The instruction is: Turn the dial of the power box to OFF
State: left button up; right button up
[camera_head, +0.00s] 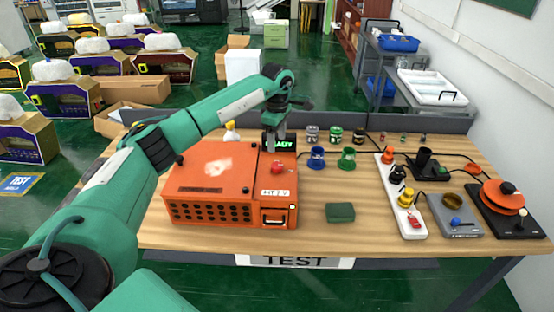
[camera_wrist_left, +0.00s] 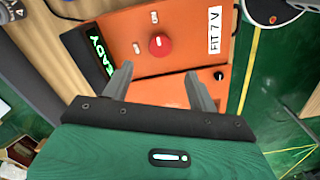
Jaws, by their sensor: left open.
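The orange power box (camera_head: 215,200) sits on the left part of the wooden table. Its round red dial (camera_head: 277,167) is on the top at the right side, and it also shows as a red knob (camera_wrist_left: 161,45) in the left wrist view. My left gripper (camera_head: 276,140) points down over the back right part of the box, behind the dial in the head view. In the left wrist view its two fingers (camera_wrist_left: 159,86) are apart, with nothing between them, and the dial lies beyond their tips. My right gripper is not in view.
A black display with green letters (camera_wrist_left: 97,60) stands by the dial. A white label (camera_head: 275,193) and a handle are near the box's front right. A dark green block (camera_head: 340,212) and several small cups are to the right. A white power strip (camera_head: 401,195) lies farther right.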

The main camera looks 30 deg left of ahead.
aim_at(277, 165)
pick_arm(q)
notch_tip(277, 165, down, 10)
jog(key=p, duration=0.3)
jog(key=shift+r, duration=0.2)
jog(key=shift+c, duration=0.5)
jog(key=c, duration=0.9)
